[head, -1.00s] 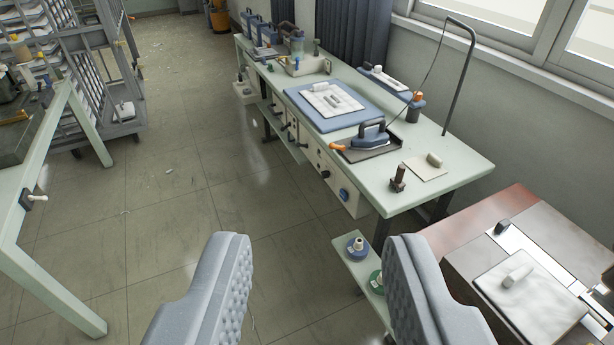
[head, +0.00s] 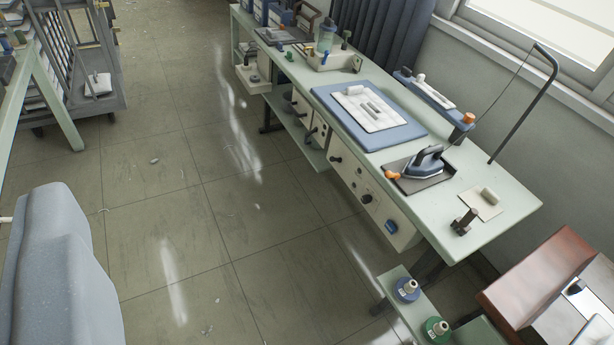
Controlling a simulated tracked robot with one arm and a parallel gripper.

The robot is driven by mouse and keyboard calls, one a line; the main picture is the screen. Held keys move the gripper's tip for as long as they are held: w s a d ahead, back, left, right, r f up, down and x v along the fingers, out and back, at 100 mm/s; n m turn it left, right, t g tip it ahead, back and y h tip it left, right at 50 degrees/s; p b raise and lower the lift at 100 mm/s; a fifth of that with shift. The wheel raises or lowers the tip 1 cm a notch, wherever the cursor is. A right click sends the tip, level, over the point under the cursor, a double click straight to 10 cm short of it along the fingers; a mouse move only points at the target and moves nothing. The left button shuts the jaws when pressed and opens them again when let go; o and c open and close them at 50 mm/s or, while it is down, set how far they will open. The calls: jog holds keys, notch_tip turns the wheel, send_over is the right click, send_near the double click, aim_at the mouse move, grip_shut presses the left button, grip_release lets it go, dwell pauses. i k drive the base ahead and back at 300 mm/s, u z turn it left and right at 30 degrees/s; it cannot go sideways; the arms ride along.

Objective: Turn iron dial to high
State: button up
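A blue and grey iron (head: 425,163) with a dark handle rests on a dark pad (head: 408,181) near the right end of the long pale green bench (head: 505,205). Below it, on the white front panel (head: 345,177), sits a blue dial (head: 391,227) with smaller dark knobs to its left. Its marks and setting are too small to read, and I cannot tell which knob belongs to the iron. The other finger is out of view. My gripper looks wide open and empty, apart from the bench.
A blue board (head: 405,135) with a white plate and a bent black stand (head: 545,95) are on the bench. Spools sit on a low shelf (head: 398,290) below its right end. A brown-topped unit (head: 535,275) stands lower right. The tiled floor (head: 190,230) before the bench is mostly clear.

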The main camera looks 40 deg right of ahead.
aim_at(366, 198)
jog(key=z, duration=0.25)
jog(key=i, duration=1.55)
jog(key=z, duration=0.75)
